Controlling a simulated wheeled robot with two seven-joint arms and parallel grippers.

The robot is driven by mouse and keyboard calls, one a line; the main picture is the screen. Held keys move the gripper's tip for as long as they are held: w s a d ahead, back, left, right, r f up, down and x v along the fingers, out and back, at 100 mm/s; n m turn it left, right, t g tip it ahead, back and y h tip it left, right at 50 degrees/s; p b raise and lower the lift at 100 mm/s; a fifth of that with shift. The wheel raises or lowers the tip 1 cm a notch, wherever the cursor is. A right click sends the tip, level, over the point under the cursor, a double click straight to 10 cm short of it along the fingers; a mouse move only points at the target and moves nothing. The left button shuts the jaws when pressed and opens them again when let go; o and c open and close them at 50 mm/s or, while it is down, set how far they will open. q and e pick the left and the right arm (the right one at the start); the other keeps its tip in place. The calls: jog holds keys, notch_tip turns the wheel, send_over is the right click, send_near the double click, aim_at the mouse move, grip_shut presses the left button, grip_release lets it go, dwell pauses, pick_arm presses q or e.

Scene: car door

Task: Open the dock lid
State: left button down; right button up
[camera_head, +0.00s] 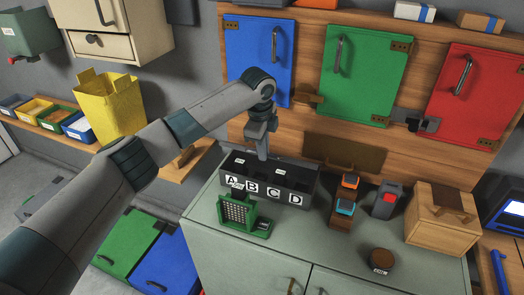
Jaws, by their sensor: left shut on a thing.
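I cannot tell how far the lid is raised. My right gripper is not in view.
A green grille device (239,212) stands before the dock. Coloured doors hang behind.

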pick_arm(q)
jog(key=shift+f, duration=0.25)
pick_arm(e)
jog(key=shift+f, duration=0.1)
pick_arm(q)
jog(key=c, duration=2)
grip_release()
jog(key=shift+w, duration=0.15)
jog(key=shift+o, duration=0.8)
jog(key=shift+w+d+f, duration=0.15)
jog(key=shift+w+f, duration=0.1)
jog(key=shift+r, duration=0.15)
jog(key=shift+r, duration=0.1)
